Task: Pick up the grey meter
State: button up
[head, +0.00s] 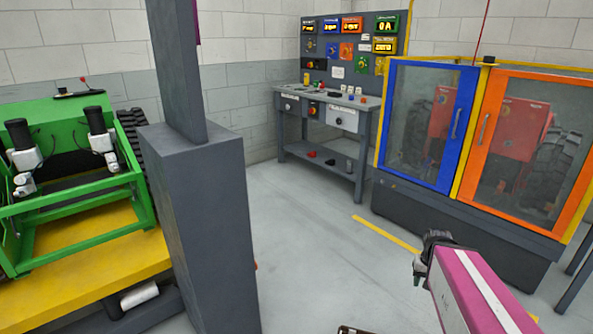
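I cannot pick out the grey meter with certainty. Several small items lie on the grey workbench (318,98) at the back, too small to name. A small greyish item (348,166) stands on its lower shelf, and I cannot tell if it is the meter. The dark end of my arm, which looks like my gripper (421,268), is at the lower right, in front of the magenta part of my arm. It is well short of the bench, and I see nothing held. Its fingers are not clear enough to tell open from shut.
A dark grey pillar (205,230) stands at left centre, before a green-framed machine (75,215) on a yellow base. A cabinet with a blue door (428,125) and an orange door (515,140) stands at right. Grey floor (310,235) is clear between.

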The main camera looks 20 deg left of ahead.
aim_at(350, 169)
jog(key=u, duration=0.4)
jog(key=i+l+u, duration=0.1)
jog(key=i+u, duration=0.15)
jog(key=i, duration=3.7)
